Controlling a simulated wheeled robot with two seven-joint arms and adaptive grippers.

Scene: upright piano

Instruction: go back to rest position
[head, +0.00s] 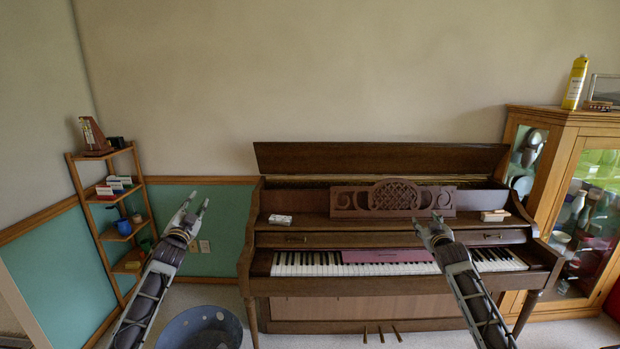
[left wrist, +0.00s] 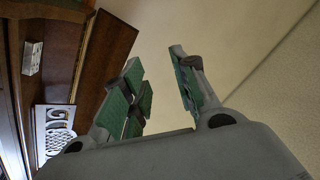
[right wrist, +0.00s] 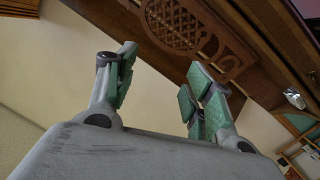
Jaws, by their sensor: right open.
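My left gripper (head: 196,207) is raised in the air left of the upright piano (head: 390,307). Its green-padded fingers stand apart with nothing between them in the left wrist view (left wrist: 160,85). My right gripper (head: 428,222) is raised in front of the piano, overlapping the right part of its front. Its fingers are apart and empty in the right wrist view (right wrist: 160,75). Both arms come up from the bottom of the head view. The piano's top lid is raised, and its carved music stand (head: 350,202) shows behind the right gripper.
A wooden corner shelf (head: 104,235) with small items stands at left. A round blue-grey tub (head: 180,330) is on the floor near my left arm. A glass-fronted cabinet (head: 560,140) with a yellow bottle (head: 575,83) on top stands at right. A purple strip (head: 388,256) lies along the keys.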

